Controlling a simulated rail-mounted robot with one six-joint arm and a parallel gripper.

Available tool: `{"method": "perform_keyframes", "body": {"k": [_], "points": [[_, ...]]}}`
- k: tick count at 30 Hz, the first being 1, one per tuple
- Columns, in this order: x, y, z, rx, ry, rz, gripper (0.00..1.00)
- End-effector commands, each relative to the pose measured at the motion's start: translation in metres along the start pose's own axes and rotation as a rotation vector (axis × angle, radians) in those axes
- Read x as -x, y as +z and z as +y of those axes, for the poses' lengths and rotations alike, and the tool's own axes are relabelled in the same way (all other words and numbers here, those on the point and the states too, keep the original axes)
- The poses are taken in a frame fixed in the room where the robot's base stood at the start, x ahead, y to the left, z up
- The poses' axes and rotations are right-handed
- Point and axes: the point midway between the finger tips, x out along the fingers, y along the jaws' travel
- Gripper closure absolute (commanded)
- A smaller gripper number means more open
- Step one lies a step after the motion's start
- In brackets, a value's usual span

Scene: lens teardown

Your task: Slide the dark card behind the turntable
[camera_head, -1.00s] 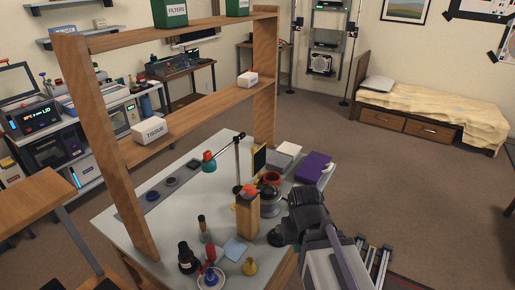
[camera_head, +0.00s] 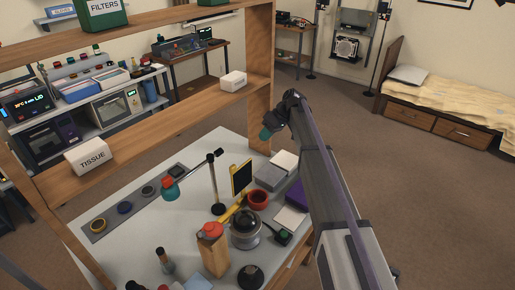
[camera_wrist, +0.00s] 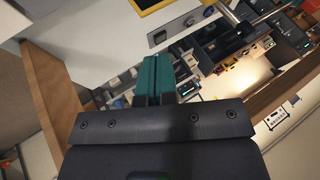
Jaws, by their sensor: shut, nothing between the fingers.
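The dark card (camera_head: 241,178) stands upright in a yellow frame on the light table, beside a lamp stand. A yellow-framed piece also shows at the top edge of the wrist view (camera_wrist: 153,6), cut off by the picture. A round grey metal piece (camera_head: 246,232) stands in front of the card and may be the turntable; I cannot be sure. My gripper (camera_head: 266,134) is above the back right of the table near the shelf post, apart from the card. Its green fingers (camera_wrist: 161,78) are shut together and empty in the wrist view.
A lamp (camera_head: 213,180) stands left of the card. A red ring (camera_head: 258,199), a purple box (camera_head: 296,194) and a grey box (camera_head: 269,177) are to its right. A wooden block (camera_head: 213,254) stands in front. The wooden shelf post (camera_head: 260,90) rises close to my gripper.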

Motion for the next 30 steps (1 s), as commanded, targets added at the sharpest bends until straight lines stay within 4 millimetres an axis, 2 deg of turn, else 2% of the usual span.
{"method": "perform_keyframes", "body": {"k": [4,14,20,30], "points": [[-0.001,0.002,-0.005,0.084,-0.009,0.003,1.00],[-0.004,0.003,-0.004,0.085,-0.007,0.001,1.00],[-0.036,0.006,-0.001,0.086,-0.007,0.001,1.00],[-0.111,0.007,-0.001,0.084,-0.007,0.001,1.00]]}}
